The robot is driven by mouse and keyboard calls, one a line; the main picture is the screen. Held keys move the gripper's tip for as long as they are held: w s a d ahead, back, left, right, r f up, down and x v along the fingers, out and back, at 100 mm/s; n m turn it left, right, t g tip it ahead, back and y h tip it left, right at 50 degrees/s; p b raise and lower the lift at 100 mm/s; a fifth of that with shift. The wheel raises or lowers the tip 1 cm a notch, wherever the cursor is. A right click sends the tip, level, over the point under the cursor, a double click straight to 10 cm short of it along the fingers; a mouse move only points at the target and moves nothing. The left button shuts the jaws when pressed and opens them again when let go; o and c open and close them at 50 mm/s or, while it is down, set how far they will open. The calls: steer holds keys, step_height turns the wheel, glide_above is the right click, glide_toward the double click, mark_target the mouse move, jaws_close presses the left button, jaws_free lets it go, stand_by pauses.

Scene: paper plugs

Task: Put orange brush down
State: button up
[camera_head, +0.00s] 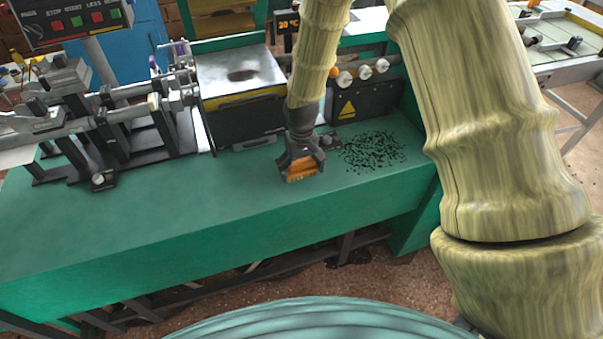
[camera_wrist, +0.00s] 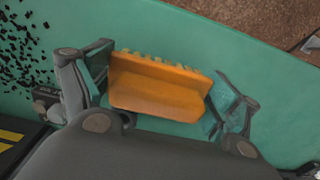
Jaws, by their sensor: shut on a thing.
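The orange brush (camera_head: 299,171) is between the fingers of my gripper (camera_head: 301,165), low over the green bench top (camera_head: 200,210). In the wrist view the orange brush (camera_wrist: 158,88) lies across the space between the two fingers of my gripper (camera_wrist: 155,90), with its bristle edge toward the top of the picture. My gripper is shut on the brush. I cannot tell whether the brush touches the bench top.
Dark paper plugs (camera_head: 373,151) lie scattered just right of the brush; some show in the wrist view (camera_wrist: 20,60). A machine box (camera_head: 240,95) and a black panel with knobs (camera_head: 365,100) stand behind. The bench top to the left and front is clear.

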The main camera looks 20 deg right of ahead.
mark_target(301, 175)
steer(key=shift+f+p, duration=0.45)
steer(key=shift+f, duration=1)
steer(key=shift+f, duration=0.15)
steer(key=o, duration=0.9)
steer(key=shift+r+b, duration=1.45)
steer(key=shift+r, duration=4.75)
